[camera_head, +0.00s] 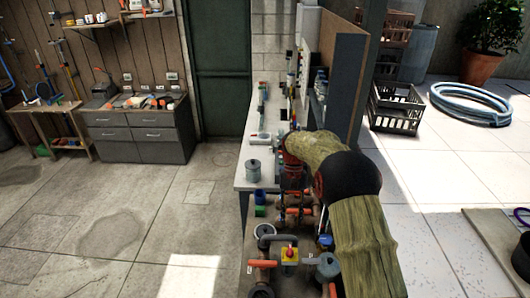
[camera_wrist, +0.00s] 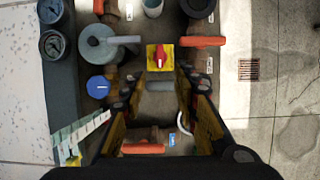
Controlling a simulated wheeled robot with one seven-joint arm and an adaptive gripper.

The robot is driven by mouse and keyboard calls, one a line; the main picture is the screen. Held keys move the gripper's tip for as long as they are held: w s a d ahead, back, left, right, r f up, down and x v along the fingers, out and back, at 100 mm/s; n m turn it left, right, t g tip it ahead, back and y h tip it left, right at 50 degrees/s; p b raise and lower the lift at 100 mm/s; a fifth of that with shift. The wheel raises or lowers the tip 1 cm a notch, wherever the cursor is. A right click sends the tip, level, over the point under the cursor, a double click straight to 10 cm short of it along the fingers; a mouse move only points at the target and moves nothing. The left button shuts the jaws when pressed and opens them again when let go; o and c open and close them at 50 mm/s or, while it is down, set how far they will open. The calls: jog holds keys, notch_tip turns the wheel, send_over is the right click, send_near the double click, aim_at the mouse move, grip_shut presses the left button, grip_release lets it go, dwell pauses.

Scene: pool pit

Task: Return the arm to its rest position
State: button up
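My arm (camera_head: 365,235), olive and black, reaches forward from the lower right over the pipework bench, bent at its far end. In the head view my gripper is mostly hidden behind the arm. In the wrist view my gripper (camera_wrist: 160,88) has its two fingers spread apart over the pipework. I see nothing held between them. Below lie a yellow plate with a red knob (camera_wrist: 160,57), orange handles (camera_wrist: 203,41) and a blue round cap (camera_wrist: 98,87).
The narrow bench (camera_head: 240,182) carries a grey pot (camera_head: 253,170) and several small items. A grey partition (camera_head: 345,85) stands just beyond the arm. Black crates (camera_head: 396,108) and a coiled blue hose (camera_head: 470,103) are at right. The floor (camera_head: 150,215) at left is clear.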

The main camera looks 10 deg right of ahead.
jog(key=s+r+n+t+b, duration=0.2)
jog(key=s+t+b, duration=0.8)
jog(key=s, duration=2.3)
jog(key=a+r+b, duration=0.1)
jog(key=b, duration=0.7)
jog(key=shift+s+h, duration=0.25)
jog(key=shift+h, duration=0.15)
